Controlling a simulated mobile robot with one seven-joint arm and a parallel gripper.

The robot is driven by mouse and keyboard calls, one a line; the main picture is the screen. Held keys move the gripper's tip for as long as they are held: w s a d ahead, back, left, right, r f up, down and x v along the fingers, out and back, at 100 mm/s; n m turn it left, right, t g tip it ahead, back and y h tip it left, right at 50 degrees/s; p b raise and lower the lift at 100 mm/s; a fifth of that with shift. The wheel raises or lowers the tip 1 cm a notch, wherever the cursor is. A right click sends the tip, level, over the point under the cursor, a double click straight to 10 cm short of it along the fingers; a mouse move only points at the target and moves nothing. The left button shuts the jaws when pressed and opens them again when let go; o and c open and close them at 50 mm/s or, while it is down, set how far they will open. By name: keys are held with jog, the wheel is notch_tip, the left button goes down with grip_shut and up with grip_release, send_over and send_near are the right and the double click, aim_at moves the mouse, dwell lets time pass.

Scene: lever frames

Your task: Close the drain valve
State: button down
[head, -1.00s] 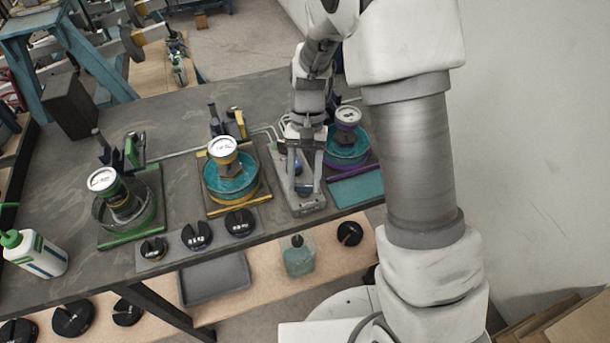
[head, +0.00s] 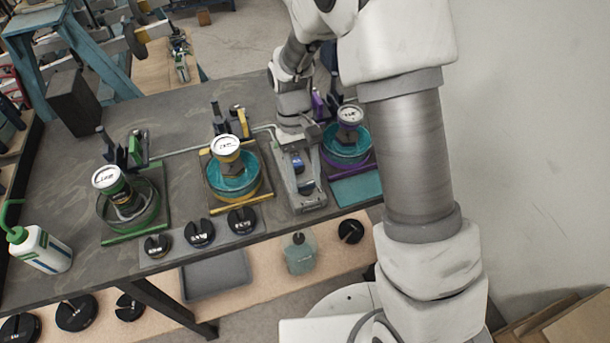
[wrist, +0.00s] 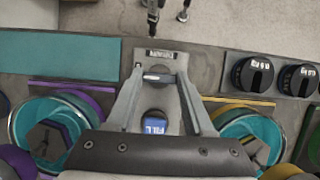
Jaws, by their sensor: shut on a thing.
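The drain valve handle (wrist: 158,77) is a small grey bar, lying crosswise at the front end of a narrow grey plate (wrist: 168,58). A label too small to read sits beside it. The plate also shows in the head view (head: 311,204). A blue valve cap (wrist: 154,124), which seems to read FILL, sits farther back on the same plate, between my fingers' bases. My gripper (wrist: 160,75) points down over the plate, its long grey fingers converging on the drain valve handle from both sides. In the head view, my wrist covers the plate's back end.
A purple-trimmed teal basin (head: 347,152) stands right of the plate and a yellow-trimmed one (head: 214,190) left, each with a gauge-topped can. A green-trimmed basin (head: 152,218) is farther left. Black knobs (head: 200,233) line the bench front.

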jog(key=shift+c, duration=1.4)
grip_release()
jog(key=v, duration=1.7)
jog(key=shift+w+r+p, duration=0.15)
jog(key=shift+p, duration=0.2)
jog(key=shift+a, duration=0.1)
